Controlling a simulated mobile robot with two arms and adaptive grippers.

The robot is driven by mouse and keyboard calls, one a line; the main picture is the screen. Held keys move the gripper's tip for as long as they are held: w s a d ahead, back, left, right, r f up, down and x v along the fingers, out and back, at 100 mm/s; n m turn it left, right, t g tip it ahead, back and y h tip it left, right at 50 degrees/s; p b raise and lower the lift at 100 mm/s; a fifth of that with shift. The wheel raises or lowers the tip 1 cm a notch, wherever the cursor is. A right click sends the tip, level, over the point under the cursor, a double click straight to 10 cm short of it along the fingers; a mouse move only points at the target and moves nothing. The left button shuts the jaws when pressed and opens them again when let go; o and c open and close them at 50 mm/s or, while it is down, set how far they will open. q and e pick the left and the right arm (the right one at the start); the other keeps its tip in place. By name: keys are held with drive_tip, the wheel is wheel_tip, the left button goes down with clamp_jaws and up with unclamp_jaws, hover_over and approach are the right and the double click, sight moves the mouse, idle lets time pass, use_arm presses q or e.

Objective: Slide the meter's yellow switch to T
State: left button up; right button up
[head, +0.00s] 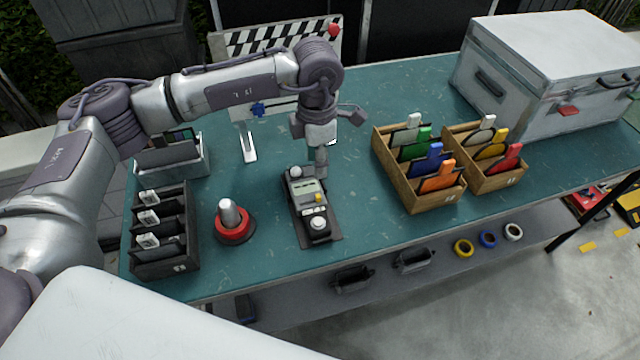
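The meter (307,187) is a dark box with a grey face and a small display, on a dark base plate on the teal table. A small yellow switch (318,197) sits on its face, below the display and toward the right side. A white round knob is at each end of the meter. The T mark is too small to read. My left gripper (321,172) points down at the meter's upper right edge, just above the yellow switch in the picture. Its fingers look like one narrow shape, so their opening is unclear, as is any contact. My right gripper is out of view.
A red-based post (232,226) and a dark slotted rack (163,244) stand left of the meter. Wooden boxes (433,203) with coloured cards are to the right, a white case (545,70) at the back right. The table between meter and boxes is clear.

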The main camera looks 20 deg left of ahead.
sight(317, 196)
use_arm(q)
drive_tip(key=f, duration=0.2)
drive_tip(key=f+p, duration=0.1)
drive_tip(key=shift+s+f, duration=0.3)
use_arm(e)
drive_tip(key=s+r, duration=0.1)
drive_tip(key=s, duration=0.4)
use_arm(q)
drive_tip(key=shift+w+f, duration=0.2)
drive_tip(key=shift+f, duration=0.9)
drive_tip(key=f, duration=0.1)
drive_tip(key=f+p, duration=0.1)
drive_tip(key=f, duration=0.2)
drive_tip(key=shift+w+f, duration=0.1)
drive_tip(key=shift+w, duration=0.15)
drive_tip(key=shift+s+f+p, duration=0.1)
drive_tip(key=shift+f+p, duration=0.2)
drive_tip(key=shift+f, duration=0.4)
drive_tip(key=shift+c, duration=0.4)
drive_tip(key=c, duration=0.5)
clamp_jaws()
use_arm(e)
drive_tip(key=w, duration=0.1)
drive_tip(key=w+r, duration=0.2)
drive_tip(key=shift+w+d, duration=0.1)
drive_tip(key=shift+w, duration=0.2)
